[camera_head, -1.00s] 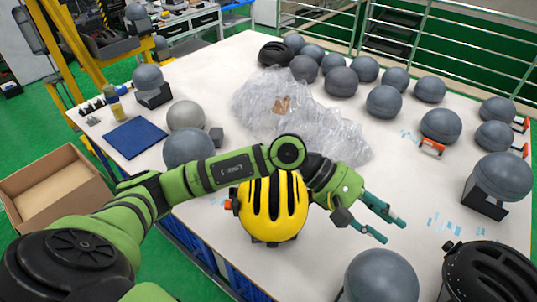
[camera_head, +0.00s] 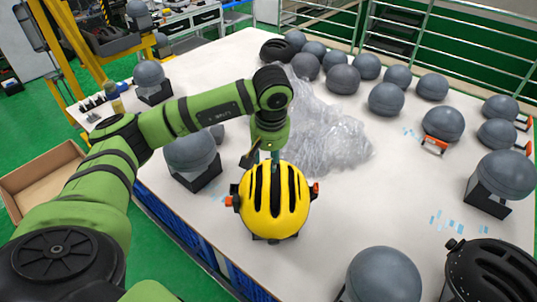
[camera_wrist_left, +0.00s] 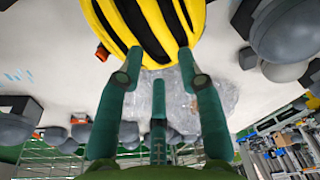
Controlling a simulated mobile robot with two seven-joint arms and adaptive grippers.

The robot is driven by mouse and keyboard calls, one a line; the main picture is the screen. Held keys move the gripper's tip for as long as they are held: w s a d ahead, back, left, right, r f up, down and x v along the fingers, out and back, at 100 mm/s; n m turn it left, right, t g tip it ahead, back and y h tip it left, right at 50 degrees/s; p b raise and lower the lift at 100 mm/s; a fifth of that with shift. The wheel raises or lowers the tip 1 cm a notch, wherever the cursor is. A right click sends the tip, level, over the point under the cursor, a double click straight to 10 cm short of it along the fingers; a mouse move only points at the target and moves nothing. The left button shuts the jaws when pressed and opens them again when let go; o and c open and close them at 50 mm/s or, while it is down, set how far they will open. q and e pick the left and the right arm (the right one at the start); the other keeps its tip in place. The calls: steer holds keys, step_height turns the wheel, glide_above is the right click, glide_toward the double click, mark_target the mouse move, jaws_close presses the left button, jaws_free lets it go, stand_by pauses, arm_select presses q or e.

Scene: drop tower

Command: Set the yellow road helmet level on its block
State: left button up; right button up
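The yellow road helmet (camera_head: 274,203) with black vents sits near the table's front edge, over a dark base (camera_head: 262,239) that is mostly hidden beneath it. Orange parts show at its left and right sides. My left gripper (camera_head: 264,158) points down at the helmet's far edge. In the left wrist view its fingers (camera_wrist_left: 160,70) are spread, with the helmet's yellow shell (camera_wrist_left: 150,25) just past the tips. Nothing is clearly held, and I cannot tell whether the tips touch the shell. My right gripper is not in view.
Crumpled clear plastic (camera_head: 325,135) lies behind the helmet. A grey ball on a block (camera_head: 190,155) stands to the left, and another grey ball (camera_head: 383,275) at the front. A black vented shell (camera_head: 490,270) is at the front right. Bare table lies right of the helmet.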

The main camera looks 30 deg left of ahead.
mark_target(266, 179)
arm_select(q)
steer(key=f+b, duration=0.2)
steer(key=f, duration=0.1)
steer(key=f+b, duration=0.2)
steer(key=w+a+f+b, duration=0.1)
steer(key=f, duration=0.2)
steer(key=shift+f+b, duration=0.3)
steer(key=shift+b, duration=0.1)
steer(key=shift+s+f+b, duration=0.1)
steer(key=shift+f+b, duration=0.15)
steer(key=shift+b, duration=0.1)
steer(key=shift+s+d+f, duration=0.1)
steer(key=shift+s+f, duration=0.05)
steer(key=shift+s, duration=0.1)
steer(key=shift+w+f, duration=0.15)
steer(key=shift+w, duration=0.1)
steer(key=shift+w+a+f, duration=0.15)
steer(key=shift+a, duration=0.2)
steer(key=shift+c, duration=1)
steer(key=shift+d+r, duration=0.2)
steer(key=shift+r, duration=0.1)
steer(key=c, duration=0.4)
steer(key=shift+r, duration=0.15)
steer(key=shift+c, duration=0.2)
steer(key=shift+r, duration=0.15)
